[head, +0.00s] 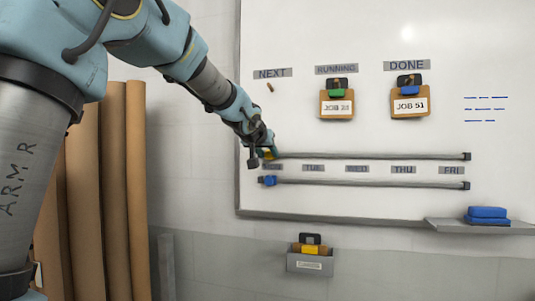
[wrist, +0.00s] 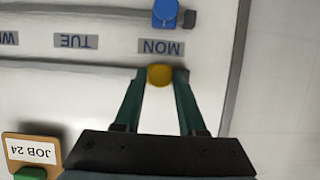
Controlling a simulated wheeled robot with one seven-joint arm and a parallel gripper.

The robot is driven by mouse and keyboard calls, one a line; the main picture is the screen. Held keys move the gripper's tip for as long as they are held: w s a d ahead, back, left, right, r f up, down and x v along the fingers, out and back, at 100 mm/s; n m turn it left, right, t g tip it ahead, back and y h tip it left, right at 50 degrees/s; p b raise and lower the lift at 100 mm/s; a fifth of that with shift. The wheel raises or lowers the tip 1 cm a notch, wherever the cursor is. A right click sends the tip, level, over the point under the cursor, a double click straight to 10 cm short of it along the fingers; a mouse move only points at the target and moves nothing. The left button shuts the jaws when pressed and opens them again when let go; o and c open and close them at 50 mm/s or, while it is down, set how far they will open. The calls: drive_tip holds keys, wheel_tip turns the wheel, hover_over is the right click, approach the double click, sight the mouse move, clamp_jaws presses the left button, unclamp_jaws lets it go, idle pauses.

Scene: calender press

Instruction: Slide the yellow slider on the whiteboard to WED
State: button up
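The yellow slider (wrist: 160,74) is at the MON end of the upper rail (head: 380,156). In the head view it is mostly hidden by my gripper (head: 266,149). In the wrist view, which is upside down, my gripper (wrist: 161,72) has its two green fingers on either side of the slider, with narrow gaps seeming to show between fingers and slider. The WED label (head: 357,168) is to the right in the head view, past the TUE label (head: 313,168). The whiteboard (head: 360,40) carries both rails.
A blue slider (head: 268,180) sits at the left end of the lower rail (head: 370,183), under MON. Job cards (head: 337,105) hang above the rails. Blue erasers (head: 487,213) lie on the tray at the lower right. The upper rail is clear from MON to FRI.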

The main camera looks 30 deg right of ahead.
clamp_jaws()
idle(1.0)
